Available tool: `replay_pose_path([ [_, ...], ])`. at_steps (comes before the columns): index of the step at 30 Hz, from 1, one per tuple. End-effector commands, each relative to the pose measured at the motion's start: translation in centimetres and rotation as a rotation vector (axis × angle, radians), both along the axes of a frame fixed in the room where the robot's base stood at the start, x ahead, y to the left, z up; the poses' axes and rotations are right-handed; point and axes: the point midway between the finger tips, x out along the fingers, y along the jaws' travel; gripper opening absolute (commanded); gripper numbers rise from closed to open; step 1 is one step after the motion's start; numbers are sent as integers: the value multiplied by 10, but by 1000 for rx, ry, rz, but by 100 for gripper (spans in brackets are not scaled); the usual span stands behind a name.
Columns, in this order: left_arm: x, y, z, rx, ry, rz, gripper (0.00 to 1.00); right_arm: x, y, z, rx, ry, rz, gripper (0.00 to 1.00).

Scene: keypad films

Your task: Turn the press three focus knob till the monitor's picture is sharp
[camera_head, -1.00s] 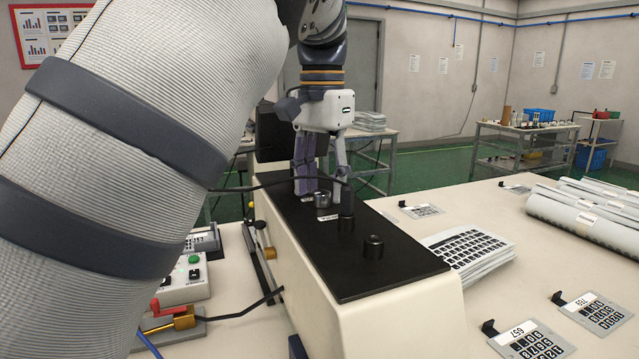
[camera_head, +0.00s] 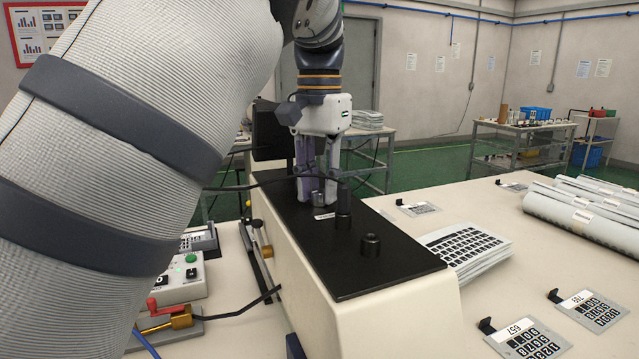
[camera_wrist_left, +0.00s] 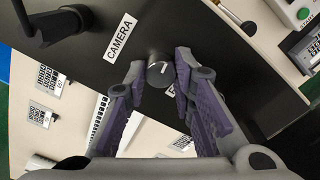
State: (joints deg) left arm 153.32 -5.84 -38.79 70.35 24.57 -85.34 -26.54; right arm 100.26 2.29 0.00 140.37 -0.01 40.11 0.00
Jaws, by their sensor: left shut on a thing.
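The grey knob (camera_wrist_left: 159,72) has a white mark on its top and stands on the black top plate (camera_head: 385,268) of the cream press. My left gripper (camera_head: 318,190) points down at the plate with its purple fingers shut on this knob. In the left wrist view the fingertips (camera_wrist_left: 158,74) are at its two sides. A "CAMERA" label (camera_wrist_left: 120,38) lies beside it; another label by the knob is mostly covered by a finger. A dark box (camera_head: 271,131) behind the press may be the monitor; no picture on it shows. My right gripper is out of view.
Two black posts, one close to the gripper (camera_head: 343,207) and one nearer (camera_head: 371,245), rise from the plate. A black cable crosses by the fingers. A control box with a green button (camera_head: 184,280) stands left. Keypad sheets (camera_head: 464,247) and film rolls (camera_head: 575,217) lie right.

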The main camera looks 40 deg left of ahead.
Motion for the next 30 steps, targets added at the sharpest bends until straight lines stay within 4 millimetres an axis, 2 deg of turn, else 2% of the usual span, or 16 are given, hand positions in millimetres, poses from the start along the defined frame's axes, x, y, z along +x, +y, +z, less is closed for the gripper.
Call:
replay_pose_path([
  [18, 0, 0, 0, -1, 1, 486, 0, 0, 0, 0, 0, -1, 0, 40],
  [30, 0, 0, 0, -1, 1, 663, 0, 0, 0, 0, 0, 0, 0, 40],
])
